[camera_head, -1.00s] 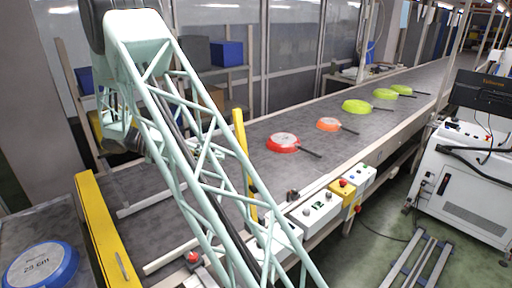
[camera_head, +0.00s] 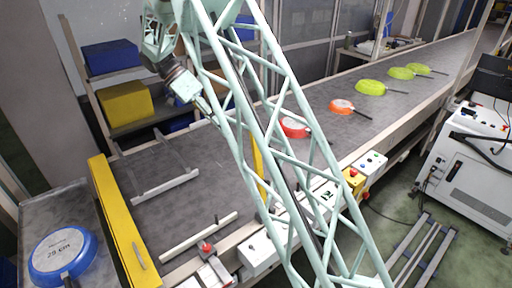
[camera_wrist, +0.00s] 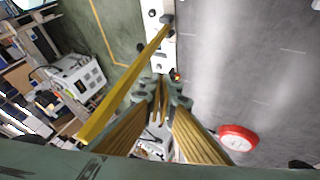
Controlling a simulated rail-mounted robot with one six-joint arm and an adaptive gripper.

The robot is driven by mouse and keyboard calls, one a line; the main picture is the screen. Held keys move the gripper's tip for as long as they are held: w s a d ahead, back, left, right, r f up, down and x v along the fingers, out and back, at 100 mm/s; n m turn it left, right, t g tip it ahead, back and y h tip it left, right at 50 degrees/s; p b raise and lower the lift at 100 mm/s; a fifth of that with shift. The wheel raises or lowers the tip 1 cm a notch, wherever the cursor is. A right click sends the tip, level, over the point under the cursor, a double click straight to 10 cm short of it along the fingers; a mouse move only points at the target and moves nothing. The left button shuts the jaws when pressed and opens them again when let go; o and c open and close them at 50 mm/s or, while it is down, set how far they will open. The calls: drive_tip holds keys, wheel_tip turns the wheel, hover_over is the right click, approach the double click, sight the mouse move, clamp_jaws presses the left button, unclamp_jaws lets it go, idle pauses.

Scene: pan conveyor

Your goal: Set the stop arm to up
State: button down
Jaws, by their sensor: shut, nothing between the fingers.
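The stop arm (camera_head: 258,168) is a yellow bar at the near side of the grey conveyor belt (camera_head: 190,150), partly hidden behind my lattice arm. It looks upright. In the wrist view the stop arm (camera_wrist: 128,85) runs from the white control box toward the camera, widening, and lies clear of the belt. My gripper (camera_head: 208,110) is over the belt, left of the stop arm and partly hidden by my arm link. In the wrist view my gripper (camera_wrist: 160,88) is shut and empty, apart from the bar.
A red pan (camera_head: 293,127), an orange pan (camera_head: 341,106) and several green pans sit along the belt. White control boxes (camera_head: 372,164) line its near side. A yellow plate (camera_head: 117,222) stands at the left end, beside a blue pan (camera_head: 62,256) on a side table.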

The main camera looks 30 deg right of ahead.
drive_tip(key=shift+f, duration=0.1)
idle(0.3)
drive_tip(key=s+d+f, duration=0.5)
drive_tip(key=s+f, duration=0.1)
drive_tip(key=s, duration=0.2)
drive_tip(key=shift+s+f, duration=0.15)
drive_tip(key=shift+f, duration=0.2)
idle(0.5)
drive_tip(key=shift+s+a+b, duration=0.1)
drive_tip(key=shift+s+b, duration=0.15)
drive_tip(key=shift+b, duration=0.05)
